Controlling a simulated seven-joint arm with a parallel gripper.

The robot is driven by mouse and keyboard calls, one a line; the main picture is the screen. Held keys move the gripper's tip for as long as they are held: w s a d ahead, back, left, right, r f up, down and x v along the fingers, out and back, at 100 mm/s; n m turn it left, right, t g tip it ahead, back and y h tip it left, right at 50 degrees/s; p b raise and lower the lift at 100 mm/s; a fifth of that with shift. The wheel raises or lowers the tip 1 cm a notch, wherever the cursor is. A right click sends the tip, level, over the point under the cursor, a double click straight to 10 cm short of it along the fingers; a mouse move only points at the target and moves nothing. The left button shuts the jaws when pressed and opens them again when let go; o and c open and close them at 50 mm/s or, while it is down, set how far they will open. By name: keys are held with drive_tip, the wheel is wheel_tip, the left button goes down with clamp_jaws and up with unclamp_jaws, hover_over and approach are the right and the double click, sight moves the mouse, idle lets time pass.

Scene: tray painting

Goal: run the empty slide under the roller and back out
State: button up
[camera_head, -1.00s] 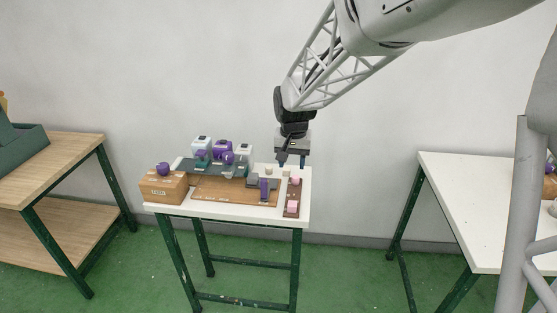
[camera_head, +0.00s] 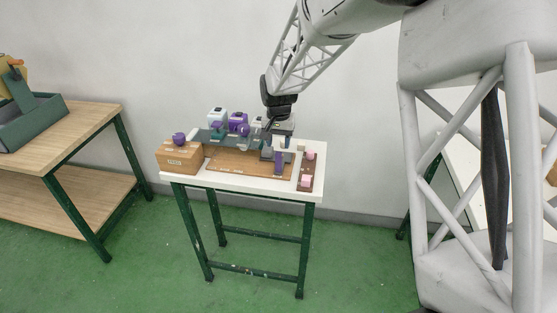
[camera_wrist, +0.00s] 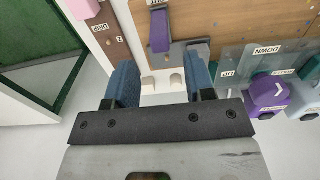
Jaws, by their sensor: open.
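My gripper (camera_head: 277,136) is over the back right of the small white table, pointing down. The roller cannot be made out clearly among the purple and white units (camera_head: 238,123) at the back.
The white table (camera_head: 235,182) carries the wooden board (camera_head: 235,164). A brown box (camera_head: 178,158) with a purple knob (camera_head: 179,139) stands at left. A brown strip (camera_head: 306,171) with pink blocks lies at right. Purple knob (camera_wrist: 268,94) and UP/DOWN labels show at the wrist view's right.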

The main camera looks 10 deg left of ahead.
sight(278, 153)
drive_tip(key=shift+f, duration=0.15)
drive_tip(key=shift+f, duration=3.75)
clamp_jaws()
